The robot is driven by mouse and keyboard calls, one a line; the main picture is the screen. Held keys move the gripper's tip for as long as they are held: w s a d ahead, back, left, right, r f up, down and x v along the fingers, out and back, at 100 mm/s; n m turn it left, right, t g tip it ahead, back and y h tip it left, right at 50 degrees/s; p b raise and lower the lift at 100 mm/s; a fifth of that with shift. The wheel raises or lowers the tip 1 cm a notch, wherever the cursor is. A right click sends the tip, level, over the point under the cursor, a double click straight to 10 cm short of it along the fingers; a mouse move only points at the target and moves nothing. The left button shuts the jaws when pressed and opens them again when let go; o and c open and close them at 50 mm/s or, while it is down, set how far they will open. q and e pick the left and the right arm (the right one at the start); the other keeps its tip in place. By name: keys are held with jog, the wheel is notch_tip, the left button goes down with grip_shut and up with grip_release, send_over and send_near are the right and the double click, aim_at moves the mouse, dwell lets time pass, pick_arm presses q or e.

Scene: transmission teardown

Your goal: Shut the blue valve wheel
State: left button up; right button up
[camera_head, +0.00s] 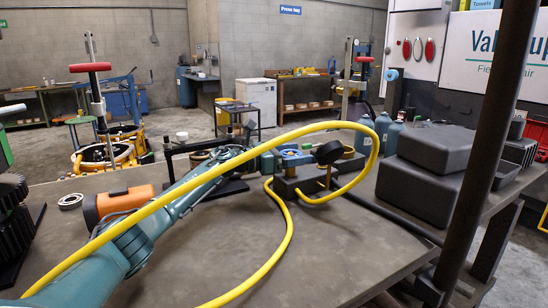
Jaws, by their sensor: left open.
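The blue valve wheel (292,157) sits on a dark valve block (300,186) near the back edge of the workbench, right of centre. My left arm reaches in from the lower left, and my left gripper (274,159) is at the wheel's left side. The gripper is open, but its fingers are small and partly hidden, so I cannot tell whether they touch the wheel. A black round knob (328,152) stands just right of the wheel. My right gripper is not in view.
A yellow hose (290,236) loops over my left arm and around the valve block. An orange cylinder (122,202) and a bearing ring (70,201) lie at left. Dark cases (428,185) and a post (483,150) stand at right. The front middle bench is mostly clear.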

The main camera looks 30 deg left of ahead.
pick_arm(q)
jog(key=shift+w+r+n+t+y+p, duration=0.15)
jog(key=shift+n+t+y+p, duration=0.6)
jog(key=shift+p, duration=0.9)
jog(key=shift+s+r+n+t+y+p, duration=0.1)
jog(key=shift+n+t+y+p, duration=0.35)
jog(key=shift+y+p, duration=0.9)
jog(key=shift+w+r+n+t+y+p, duration=0.15)
jog(key=shift+n+t+y+p, duration=0.4)
jog(key=shift+p, duration=1.35)
jog(key=shift+s+a+f+n+b, duration=0.4)
jog(key=shift+s+f+b, duration=0.1)
jog(key=shift+s, duration=0.25)
jog(key=b+v, duration=0.3)
jog(key=v, duration=0.8)
jog(key=shift+s+r, duration=0.3)
jog(key=shift+s, duration=0.05)
